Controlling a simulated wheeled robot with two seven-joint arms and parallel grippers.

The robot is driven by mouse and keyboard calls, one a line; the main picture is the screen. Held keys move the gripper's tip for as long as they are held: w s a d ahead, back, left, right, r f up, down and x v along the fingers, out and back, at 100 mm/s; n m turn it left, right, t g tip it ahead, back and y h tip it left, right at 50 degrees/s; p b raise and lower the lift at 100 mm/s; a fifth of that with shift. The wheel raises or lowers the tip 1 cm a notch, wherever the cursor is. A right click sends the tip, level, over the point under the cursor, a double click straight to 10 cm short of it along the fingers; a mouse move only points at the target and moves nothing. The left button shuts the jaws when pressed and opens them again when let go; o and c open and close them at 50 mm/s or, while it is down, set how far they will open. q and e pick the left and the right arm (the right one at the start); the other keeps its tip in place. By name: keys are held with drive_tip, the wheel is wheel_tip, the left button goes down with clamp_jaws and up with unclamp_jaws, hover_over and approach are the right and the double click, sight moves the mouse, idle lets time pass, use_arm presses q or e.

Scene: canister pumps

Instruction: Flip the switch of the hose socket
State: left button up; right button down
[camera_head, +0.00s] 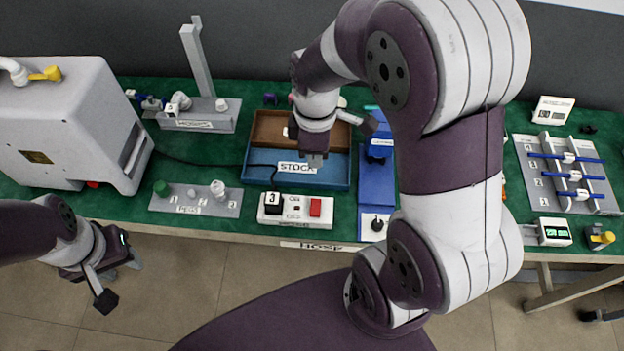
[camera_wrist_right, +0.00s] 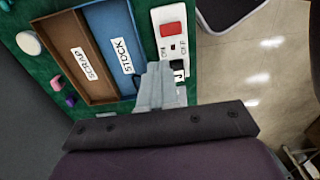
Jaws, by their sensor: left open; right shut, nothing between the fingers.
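The hose socket (camera_head: 285,209) is a white block near the table's front edge, just in front of the blue STOCK tray. A red switch (camera_head: 315,207) sits at its right end and a black plug marked 3 (camera_head: 272,202) at its left. In the right wrist view the socket (camera_wrist_right: 157,18) shows its red switch (camera_wrist_right: 171,29) and ON and OFF markings. My right gripper (camera_head: 315,160) is shut and empty above the STOCK tray, behind the socket. Its closed fingers (camera_wrist_right: 156,76) partly hide the plug end. My left gripper (camera_head: 119,279) is open and empty in front of the table.
The blue STOCK tray (camera_head: 340,175) and brown SCRAP tray (camera_head: 268,128) lie behind the socket. A grey numbered plate (camera_head: 170,204) is to its left, and a blue stand (camera_head: 377,188) to its right. A dark cable (camera_head: 200,163) runs left from the plug.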

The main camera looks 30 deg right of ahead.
sight(317, 201)
drive_tip(key=f, duration=0.8)
drive_tip(key=s+f+b, duration=0.1)
drive_tip(key=f, duration=0.4)
drive_tip(key=shift+s+f, duration=0.1)
drive_tip(key=shift+f, duration=0.15)
use_arm(q)
drive_tip(key=shift+s+f, duration=0.3)
drive_tip(key=shift+s, duration=0.4)
drive_tip(key=shift+r, duration=0.1)
